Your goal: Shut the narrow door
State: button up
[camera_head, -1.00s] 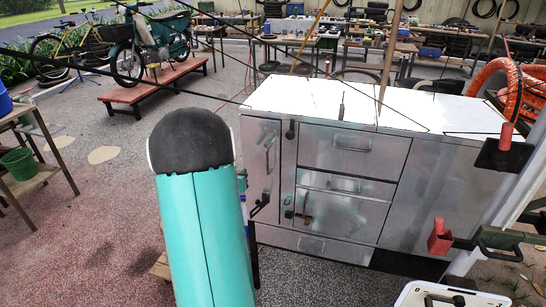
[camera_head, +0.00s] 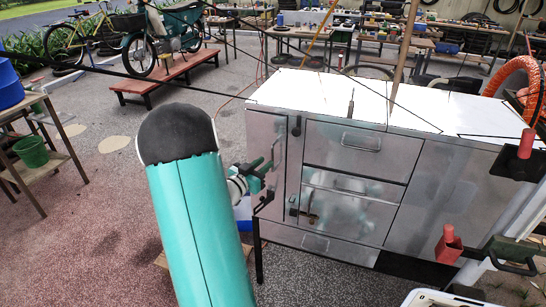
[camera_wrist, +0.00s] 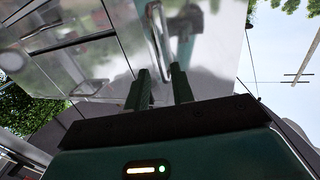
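The narrow door (camera_head: 266,138) is the tall metal panel at the left end of the cabinet front. A slim upright handle is on it; I cannot tell how far the door stands ajar. In the head view my gripper (camera_head: 268,170) is in front of the door's lower half, partly hidden by my teal arm link. In the wrist view my gripper (camera_wrist: 160,82) has two dark fingers set apart with nothing between them. The door handle (camera_wrist: 157,35) is just beyond the fingertips, and I see no contact.
The metal cabinet (camera_head: 430,195) has a white top, drawers (camera_head: 355,148) and a wider panel at right. A red-handled tool (camera_head: 448,245) is at the right front. A side table with a green bucket (camera_head: 31,151) is at left. Open floor lies between.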

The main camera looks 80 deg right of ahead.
aim_at(272, 158)
jog(key=x, duration=0.5)
jog(key=shift+d+f, duration=0.1)
jog(key=shift+d, duration=0.3)
jog(key=shift+s, duration=0.1)
grip_shut()
